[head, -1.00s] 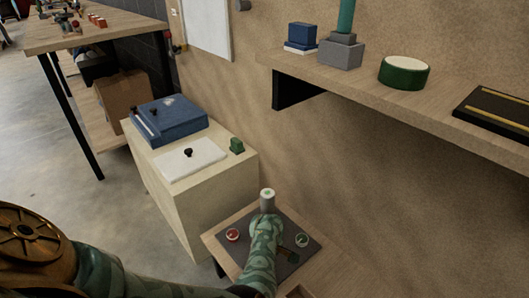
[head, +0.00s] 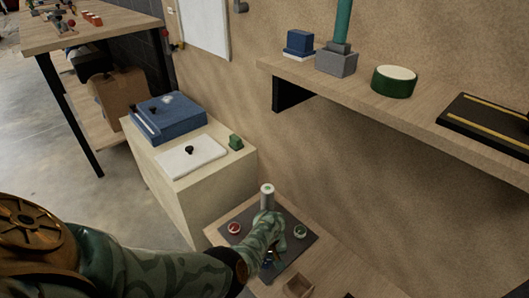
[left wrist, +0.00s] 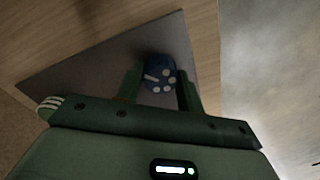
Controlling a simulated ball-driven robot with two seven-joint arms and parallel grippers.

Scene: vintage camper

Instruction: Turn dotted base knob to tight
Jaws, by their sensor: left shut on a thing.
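The dotted base knob (left wrist: 158,73) is blue with white dots and a white pointer line. It sits on a dark grey plate (left wrist: 85,77) in the left wrist view. My left gripper (left wrist: 160,88) is shut on this knob, one finger on each side. In the head view my left gripper (head: 268,256) reaches down over the dark plate (head: 296,262) and hides most of the knob. My right gripper is not in view.
A red knob (head: 234,229) and a green-rimmed round part (head: 300,231) stand on the plate beside my gripper. A pale cylinder (head: 267,196) rises behind it. A small wooden box (head: 299,286) is at the front. A shelf (head: 355,85) overhangs at right.

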